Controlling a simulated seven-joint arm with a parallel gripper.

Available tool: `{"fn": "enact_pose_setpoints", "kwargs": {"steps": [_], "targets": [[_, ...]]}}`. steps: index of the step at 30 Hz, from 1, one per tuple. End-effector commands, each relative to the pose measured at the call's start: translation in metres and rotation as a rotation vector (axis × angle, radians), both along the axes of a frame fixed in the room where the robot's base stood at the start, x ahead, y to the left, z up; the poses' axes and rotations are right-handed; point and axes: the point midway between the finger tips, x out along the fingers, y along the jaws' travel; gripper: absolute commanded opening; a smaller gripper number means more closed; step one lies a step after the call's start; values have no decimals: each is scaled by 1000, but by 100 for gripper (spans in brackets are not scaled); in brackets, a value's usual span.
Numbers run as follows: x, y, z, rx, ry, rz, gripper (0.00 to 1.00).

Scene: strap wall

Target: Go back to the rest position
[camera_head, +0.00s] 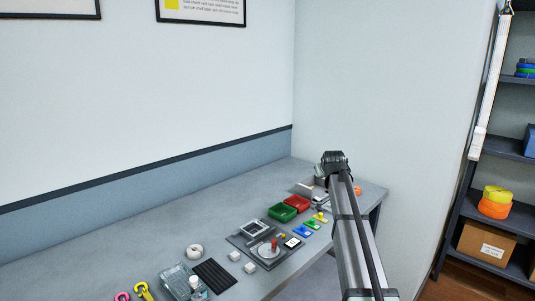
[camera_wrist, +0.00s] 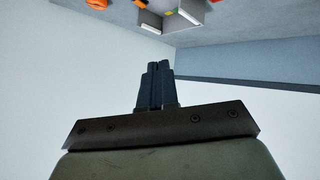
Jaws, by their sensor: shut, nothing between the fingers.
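My gripper (camera_wrist: 157,68) is in the wrist view, its two dark fingers together with nothing between them. In the head view my arm reaches up from the bottom right, and its end hides part of the table's far right. The wrist view looks past the fingers at the pale wall, with the grey tabletop (camera_wrist: 240,22) along the top edge. The fingers touch nothing that I can see.
The grey table (camera_head: 130,240) carries a green bin (camera_head: 282,212), a red bin (camera_head: 297,203), a dark board (camera_head: 262,252) and several small items. A dark shelf (camera_head: 500,147) with orange and yellow rolls (camera_head: 495,203) and a cardboard box (camera_head: 486,243) stands right. The table's back left is clear.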

Motion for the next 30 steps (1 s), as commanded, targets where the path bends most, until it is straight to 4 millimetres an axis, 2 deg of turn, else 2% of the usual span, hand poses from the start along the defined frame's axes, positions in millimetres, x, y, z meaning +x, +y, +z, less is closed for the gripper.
{"fn": "enact_pose_setpoints", "kwargs": {"steps": [1, 6, 8, 9, 12, 16, 20, 26, 30], "targets": [[-2, -31, 1, -5, -14, -32, 0], [-11, -110, -2, -19, -47, -115, 0], [-16, -133, -9, -21, -50, -141, 0], [-21, -148, -17, -21, -47, -157, 0], [-33, -170, -49, -16, -22, -186, 0], [-47, -173, -96, 1, 31, -200, 0], [-64, -164, -149, 22, 99, -203, 0], [-101, -136, -243, 62, 234, -198, 0], [-133, -114, -306, 86, 334, -194, 0]]}}
